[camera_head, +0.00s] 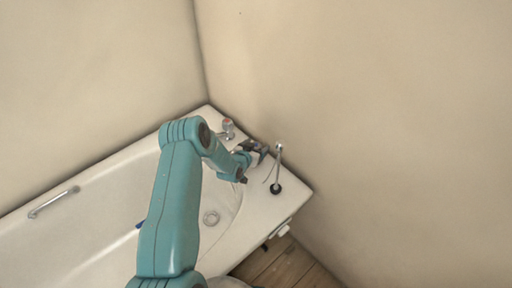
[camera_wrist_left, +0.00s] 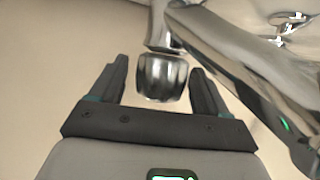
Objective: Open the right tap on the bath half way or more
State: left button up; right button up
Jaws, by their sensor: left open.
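The bath (camera_head: 100,193) is white and stands in the corner of the room. One chrome tap (camera_head: 228,128) shows at its far end, just right of my left arm's elbow. My left gripper (camera_head: 258,148) is at the bath's right end. In the left wrist view a rounded chrome tap handle (camera_wrist_left: 162,78) sits between the two dark fingers of my left gripper (camera_wrist_left: 158,68). The fingers are open, with a gap on each side of the handle. In the head view my gripper hides most of this handle. My right gripper is not in view.
A slim chrome upright fitting (camera_head: 278,165) with a dark round base (camera_head: 276,188) stands close right of my gripper. A long chrome body (camera_wrist_left: 245,80) runs beside the right finger. A grab rail (camera_head: 53,202) is on the bath's left part. Walls enclose the back and right.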

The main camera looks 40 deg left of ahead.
pick_arm(q)
jog(key=c, duration=0.9)
jog(key=shift+c, duration=0.2)
jog(key=n+g+y+b, duration=0.1)
jog(key=n+y+b, duration=0.1)
jog(key=n+y, duration=0.1)
jog(key=shift+d+f+g+y, duration=0.1)
jog(key=shift+g+y, duration=0.2)
jog(key=shift+n+g+y+b, duration=1.1)
jog(key=shift+n+g+y, duration=0.3)
jog(key=shift+n, duration=0.5)
jog(key=o, duration=0.9)
